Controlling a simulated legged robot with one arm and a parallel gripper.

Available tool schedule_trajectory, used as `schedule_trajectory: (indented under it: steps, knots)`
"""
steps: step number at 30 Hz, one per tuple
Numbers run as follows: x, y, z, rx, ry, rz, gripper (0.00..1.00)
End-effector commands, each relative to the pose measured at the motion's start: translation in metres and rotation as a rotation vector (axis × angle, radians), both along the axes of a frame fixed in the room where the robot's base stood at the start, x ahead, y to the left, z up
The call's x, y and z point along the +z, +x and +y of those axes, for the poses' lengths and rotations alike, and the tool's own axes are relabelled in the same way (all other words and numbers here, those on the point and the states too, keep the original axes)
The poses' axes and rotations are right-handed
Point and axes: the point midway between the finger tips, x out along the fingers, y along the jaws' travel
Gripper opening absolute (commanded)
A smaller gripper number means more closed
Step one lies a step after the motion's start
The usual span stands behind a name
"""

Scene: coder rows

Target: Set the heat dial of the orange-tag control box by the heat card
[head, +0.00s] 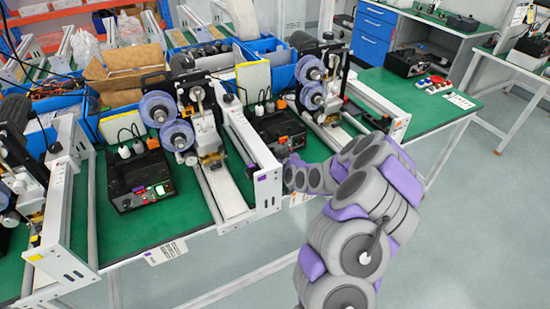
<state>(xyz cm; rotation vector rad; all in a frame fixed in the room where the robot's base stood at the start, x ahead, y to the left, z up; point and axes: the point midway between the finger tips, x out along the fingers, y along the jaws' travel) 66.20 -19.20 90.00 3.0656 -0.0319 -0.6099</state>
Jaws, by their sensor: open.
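A black control box (272,125) with a small orange tag (283,139) sits on the green bench between two coder machines. Its dial is too small to make out. My arm reaches in from the lower right, and my gripper (291,160) is open just in front of this box, at its lower right. I cannot tell whether it touches the box. A white card (298,199) hangs at the bench's front edge below, partly hidden by my arm. Another white card (165,252) hangs at the front edge further left. Their print is too small to read.
White machine rails (265,180) flank the orange-tag box. Coder machines with purple reels (160,108) stand beside the boxes. Another black box (408,62) stands on the right bench. Grey floor is clear at right.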

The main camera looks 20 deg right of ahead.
Motion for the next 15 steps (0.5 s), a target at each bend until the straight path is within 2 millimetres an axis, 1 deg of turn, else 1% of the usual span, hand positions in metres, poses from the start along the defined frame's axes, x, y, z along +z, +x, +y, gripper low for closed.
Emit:
schedule_trajectory:
  steps: [4, 13, 14, 15]
  knots:
    - [-0.0028, 0.0061, -0.0001, 0.001, -0.002, 0.000, 0.41]
    - [-0.0034, 0.0071, 0.0001, 0.001, 0.000, 0.001, 0.41]
    - [-0.0034, 0.0071, 0.0001, 0.001, 0.000, 0.001, 0.40]
    - [-0.0034, 0.0070, 0.0000, 0.001, 0.000, 0.001, 0.36]
